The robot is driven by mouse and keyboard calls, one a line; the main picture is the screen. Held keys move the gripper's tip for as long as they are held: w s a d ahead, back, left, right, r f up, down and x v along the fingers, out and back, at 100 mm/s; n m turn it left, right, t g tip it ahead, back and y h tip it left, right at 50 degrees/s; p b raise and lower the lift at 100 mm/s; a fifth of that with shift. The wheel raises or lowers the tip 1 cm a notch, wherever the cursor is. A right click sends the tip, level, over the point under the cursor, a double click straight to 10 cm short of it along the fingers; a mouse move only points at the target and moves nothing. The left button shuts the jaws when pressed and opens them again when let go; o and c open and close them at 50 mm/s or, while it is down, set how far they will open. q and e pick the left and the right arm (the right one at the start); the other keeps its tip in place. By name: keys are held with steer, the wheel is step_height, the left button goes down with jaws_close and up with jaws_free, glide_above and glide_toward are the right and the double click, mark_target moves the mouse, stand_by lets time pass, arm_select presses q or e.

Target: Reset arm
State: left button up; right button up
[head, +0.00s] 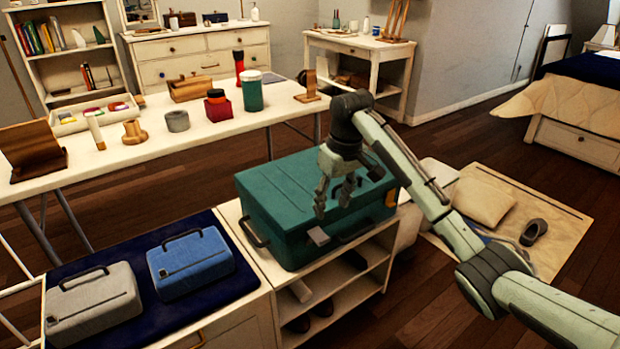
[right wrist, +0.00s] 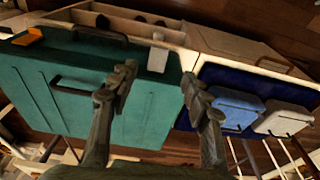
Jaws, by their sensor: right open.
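My right gripper (head: 333,200) is open and empty, pointing down over the teal case (head: 275,190). In the right wrist view its two fingers (right wrist: 158,80) stand wide apart with nothing between them. The teal case also shows in that view (right wrist: 50,105); it is closed, with dark handles and a pale latch-like piece (head: 318,236) at its front edge. I cannot tell whether the fingers touch the lid. My left gripper is not in view.
The case sits on a low white shelf unit (head: 342,302). To its left, a blue case (head: 190,265) and a grey case (head: 93,308) lie on a navy cover. A long white table (head: 150,155) with jars and wooden items stands behind.

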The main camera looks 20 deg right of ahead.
steer(key=s+f+m, duration=0.1)
steer(key=s+f, duration=0.3)
steer(key=f, duration=0.5)
steer(key=s+d+f, duration=0.1)
steer(key=s+f, duration=0.3)
steer(key=f, duration=0.6)
steer(key=s+f+m, duration=0.1)
steer(key=s+f, duration=0.4)
steer(key=f, duration=0.4)
steer(key=s+d+f+h, duration=0.1)
steer(key=s+d+f, duration=0.1)
steer(key=s+f, duration=0.5)
steer(key=s+d+f+h, duration=0.1)
steer(key=s+d+f, duration=0.2)
steer(key=s+f, duration=0.4)
steer(key=s, duration=0.9)
steer(key=shift+d+f+t, duration=0.25)
steer(key=shift+f+t, duration=0.15)
